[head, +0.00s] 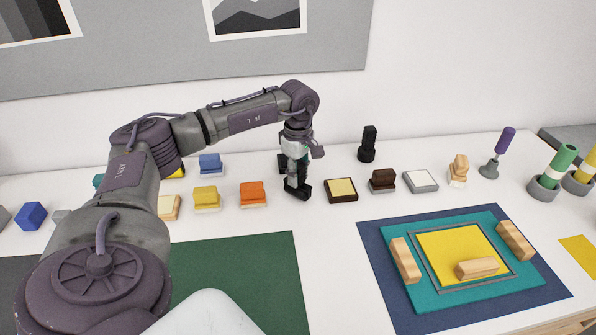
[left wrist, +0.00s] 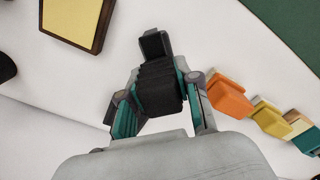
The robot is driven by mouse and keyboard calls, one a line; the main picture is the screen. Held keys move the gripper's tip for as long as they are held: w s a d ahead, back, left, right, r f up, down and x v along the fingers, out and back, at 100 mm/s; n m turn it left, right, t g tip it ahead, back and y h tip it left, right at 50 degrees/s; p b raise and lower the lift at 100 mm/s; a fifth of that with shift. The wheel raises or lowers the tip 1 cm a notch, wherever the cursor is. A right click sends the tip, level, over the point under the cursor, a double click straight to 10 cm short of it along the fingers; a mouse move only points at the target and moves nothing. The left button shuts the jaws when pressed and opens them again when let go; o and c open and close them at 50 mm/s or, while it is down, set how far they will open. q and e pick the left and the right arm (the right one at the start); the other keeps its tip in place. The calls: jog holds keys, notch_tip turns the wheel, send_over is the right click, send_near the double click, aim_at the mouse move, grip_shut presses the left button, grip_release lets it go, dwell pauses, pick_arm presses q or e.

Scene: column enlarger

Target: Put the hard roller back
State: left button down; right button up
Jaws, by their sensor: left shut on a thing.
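My left gripper (head: 296,186) is shut on a black ribbed block (left wrist: 160,88). In the left wrist view the block sits between the teal fingers, with a smaller black part beyond it. I cannot tell from its shape whether it is the hard roller. In the head view the gripper points down close over the white table, between an orange block and a dark-framed yellow pad (head: 341,189). The gripper hides most of the block, and I cannot tell whether it touches the table. My right gripper is not in view.
An orange block (head: 252,193) and a yellow block (head: 207,198) stand to the left. A black upright piece (head: 367,145) stands behind, and a brown block (head: 383,181) to the right. A purple-handled tool (head: 497,152) stands far right. The teal mat (head: 400,228) lies in front.

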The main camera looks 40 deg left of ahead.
pick_arm(q)
jog(key=shift+f, duration=0.4)
dwell(0.3)
jog(key=c, duration=0.7)
grip_release()
jog(key=shift+r, duration=0.15)
jog(key=shift+r+p, duration=2.7)
jog(key=shift+r, duration=1.2)
notch_tip(320, 180, up, 12)
